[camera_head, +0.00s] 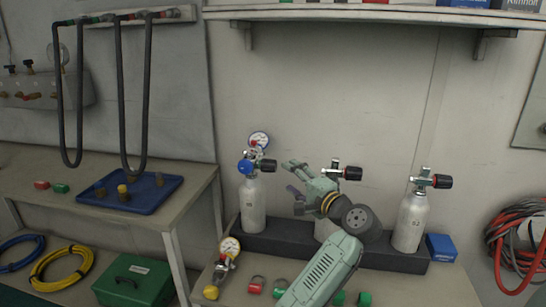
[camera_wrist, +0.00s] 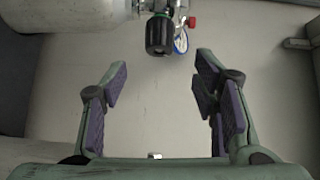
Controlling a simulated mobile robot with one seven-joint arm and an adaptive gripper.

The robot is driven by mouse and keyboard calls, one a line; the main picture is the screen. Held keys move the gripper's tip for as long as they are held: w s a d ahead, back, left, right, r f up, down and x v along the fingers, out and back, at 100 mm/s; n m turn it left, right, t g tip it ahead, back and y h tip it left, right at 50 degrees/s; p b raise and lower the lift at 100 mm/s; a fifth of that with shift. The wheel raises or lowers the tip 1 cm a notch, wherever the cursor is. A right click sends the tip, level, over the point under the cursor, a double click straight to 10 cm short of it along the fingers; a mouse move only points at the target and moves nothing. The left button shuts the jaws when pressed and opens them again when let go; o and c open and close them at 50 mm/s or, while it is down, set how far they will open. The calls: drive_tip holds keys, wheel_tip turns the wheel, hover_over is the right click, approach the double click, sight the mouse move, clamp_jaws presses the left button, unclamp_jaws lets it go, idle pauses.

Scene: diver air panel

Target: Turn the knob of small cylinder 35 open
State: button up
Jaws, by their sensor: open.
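Three small silver cylinders stand in a row in the head view. The left cylinder (camera_head: 253,205) carries a gauge and a black valve knob (camera_head: 268,165) facing right. The middle cylinder is mostly hidden by my arm; its black knob (camera_head: 353,173) shows. The right cylinder (camera_head: 410,222) has a black knob (camera_head: 443,181). I cannot read the number 35 on any of them. My gripper (camera_head: 289,178) is open and empty, just right of the left cylinder's knob. In the wrist view a black knob (camera_wrist: 159,35) lies beyond the open fingers (camera_wrist: 205,85), apart from them.
A dark rack (camera_head: 285,240) holds the cylinders on the bench. A loose gauge (camera_head: 229,247) and coloured caps lie in front. A blue box (camera_head: 441,247) stands at the right. A shelf (camera_head: 370,14) hangs above. The left table holds a blue tray (camera_head: 150,202).

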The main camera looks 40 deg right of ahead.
sight(276, 167)
drive_tip(key=w, duration=0.3)
drive_tip(key=w+p, duration=0.1)
drive_tip(key=w, duration=0.2)
drive_tip(key=w+p, duration=0.1)
drive_tip(key=w, duration=0.1)
drive_tip(key=shift+w+d, duration=0.3)
drive_tip(key=shift+w, duration=0.1)
drive_tip(key=shift+w+d+f+p, duration=0.1)
drive_tip(key=shift+w+p, duration=0.2)
drive_tip(key=shift+w, duration=0.35)
drive_tip(key=shift+c, duration=0.4)
drive_tip(key=shift+f, duration=0.1)
drive_tip(key=c, duration=1.1)
